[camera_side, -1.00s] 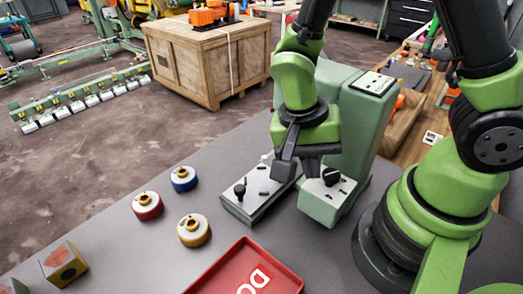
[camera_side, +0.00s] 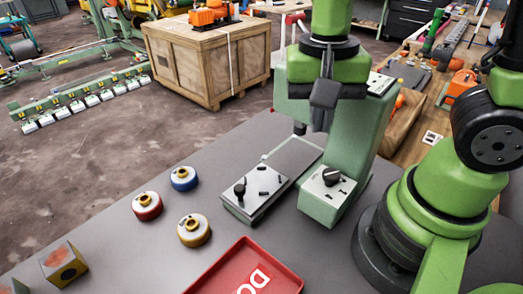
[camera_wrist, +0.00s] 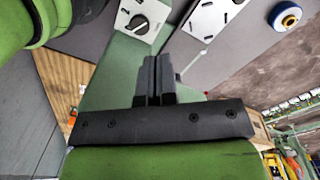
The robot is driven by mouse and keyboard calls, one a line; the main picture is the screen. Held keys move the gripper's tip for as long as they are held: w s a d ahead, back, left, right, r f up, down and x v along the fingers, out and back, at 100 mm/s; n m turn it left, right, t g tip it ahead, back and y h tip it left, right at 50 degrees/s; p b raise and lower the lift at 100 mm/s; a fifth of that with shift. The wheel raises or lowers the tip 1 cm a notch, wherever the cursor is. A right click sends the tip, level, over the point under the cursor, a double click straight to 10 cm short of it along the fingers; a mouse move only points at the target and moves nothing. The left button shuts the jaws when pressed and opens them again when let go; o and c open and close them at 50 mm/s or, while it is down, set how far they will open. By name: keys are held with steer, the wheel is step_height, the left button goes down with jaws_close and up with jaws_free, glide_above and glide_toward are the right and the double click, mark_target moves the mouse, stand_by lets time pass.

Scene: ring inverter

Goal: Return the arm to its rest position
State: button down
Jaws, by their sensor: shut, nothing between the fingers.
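My gripper (camera_side: 322,118) is raised above the green machine (camera_side: 345,125), in front of its upper part in the side view. In the wrist view my gripper (camera_wrist: 158,68) has its two dark fingers together with nothing between them. The machine's lower front carries a light panel with a black knob (camera_side: 331,176), which also shows in the wrist view (camera_wrist: 139,23). A flat plate with a black knob (camera_side: 251,187) lies just left of the machine, clear of my gripper.
Red (camera_side: 147,206), blue (camera_side: 184,178) and yellow (camera_side: 194,230) rings stand on the grey table. A red tray (camera_side: 245,272) and a box (camera_side: 63,264) are near the front. A wooden crate (camera_side: 205,55) stands behind on the floor.

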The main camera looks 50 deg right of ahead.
steer(key=s+d+r+n+t+y, duration=0.1)
steer(key=s+r+n+t, duration=0.3)
steer(key=r, duration=0.6)
steer(key=n+t+y, duration=0.1)
steer(key=n+t, duration=0.1)
steer(key=t, duration=0.1)
steer(key=shift+d+r+t, duration=0.25)
steer(key=shift+r+t, duration=0.05)
steer(key=shift+r, duration=0.05)
